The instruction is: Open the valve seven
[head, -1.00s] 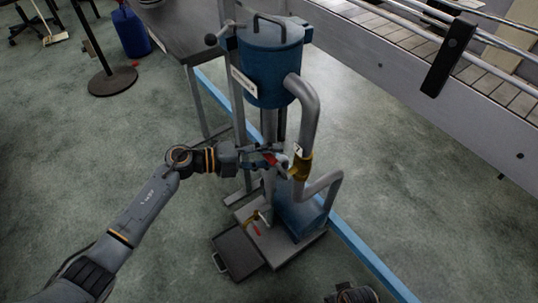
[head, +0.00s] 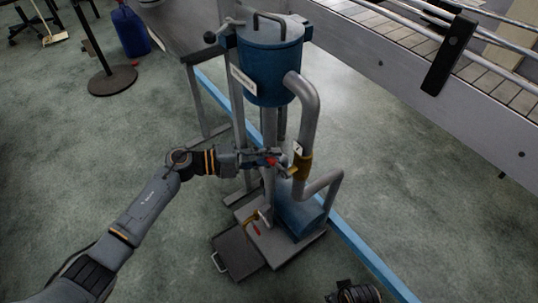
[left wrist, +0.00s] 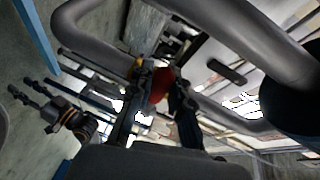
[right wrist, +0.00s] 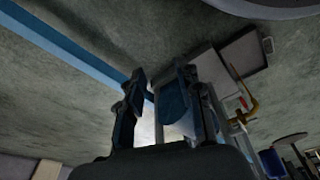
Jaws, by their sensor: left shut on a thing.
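The valve is a yellow fitting (head: 303,165) on the grey pipe right of the blue tank, with a small white tag above it. Its red handle (head: 271,161) points left. My left gripper (head: 280,163) is at this handle. In the left wrist view the red handle (left wrist: 161,84) sits between the fingers of my left gripper (left wrist: 160,90), which is shut on it. Part of the handle is hidden by the fingers. In the right wrist view my right gripper (right wrist: 165,95) is open, with nothing seen between its fingers.
The blue tank (head: 268,72) stands above the pipes. A second yellow valve with a red handle (head: 256,229) is low on the stand's base, beside a dark tray (head: 238,252). A conveyor (head: 440,85) runs along the upper right.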

